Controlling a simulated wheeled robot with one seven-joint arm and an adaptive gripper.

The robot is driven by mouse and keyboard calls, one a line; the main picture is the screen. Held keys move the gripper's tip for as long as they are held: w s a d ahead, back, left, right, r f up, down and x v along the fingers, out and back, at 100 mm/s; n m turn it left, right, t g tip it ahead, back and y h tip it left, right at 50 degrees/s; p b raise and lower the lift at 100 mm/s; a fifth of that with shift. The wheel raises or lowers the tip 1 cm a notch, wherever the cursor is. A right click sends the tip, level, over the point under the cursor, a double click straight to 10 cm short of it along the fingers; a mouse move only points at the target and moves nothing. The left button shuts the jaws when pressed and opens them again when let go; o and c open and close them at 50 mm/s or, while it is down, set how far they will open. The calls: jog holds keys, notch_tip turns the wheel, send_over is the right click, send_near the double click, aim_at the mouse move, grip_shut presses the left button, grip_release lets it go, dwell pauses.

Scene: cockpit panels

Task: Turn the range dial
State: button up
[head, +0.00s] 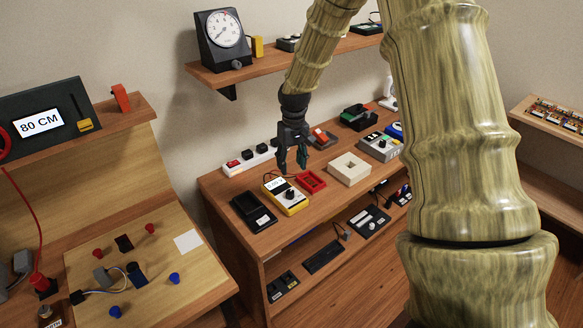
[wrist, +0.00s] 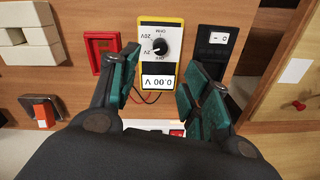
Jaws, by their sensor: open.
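A yellow multimeter (head: 287,197) lies on the wooden bench top, with a white face, a small display and a black round range dial (head: 290,193). In the wrist view the multimeter (wrist: 143,40) appears upside down to the camera, its display reads 0.00 V, and the dial (wrist: 160,46) has a white pointer mark with printed range labels around it. My gripper (head: 292,167) is above the multimeter with its fingers pointing down. In the wrist view my gripper (wrist: 161,82) is open and empty, its green-padded fingers on either side of the multimeter's lower picture area, apart from the dial.
A red tray (head: 311,181) and a cream block with a square hole (head: 349,169) lie right of the multimeter. A black device (head: 254,211) lies to its left. A white power strip (head: 248,160) is behind. A shelf (head: 270,68) is above.

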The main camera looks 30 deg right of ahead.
aim_at(290, 191)
dwell(0.6)
jog(key=shift+w+a+f+m+h+p, duration=0.1)
jog(key=shift+f+m+p, duration=1.45)
jog(key=shift+f+p, duration=0.45)
jog(key=shift+s+a+f+m+h+p, duration=0.1)
jog(key=shift+f+m+p, duration=1.4)
jog(key=shift+f+p, duration=0.5)
jog(key=shift+w+a+f+m+h+p, duration=0.1)
jog(key=shift+f+m+p, duration=1.45)
jog(key=shift+f+p, duration=0.45)
grip_shut()
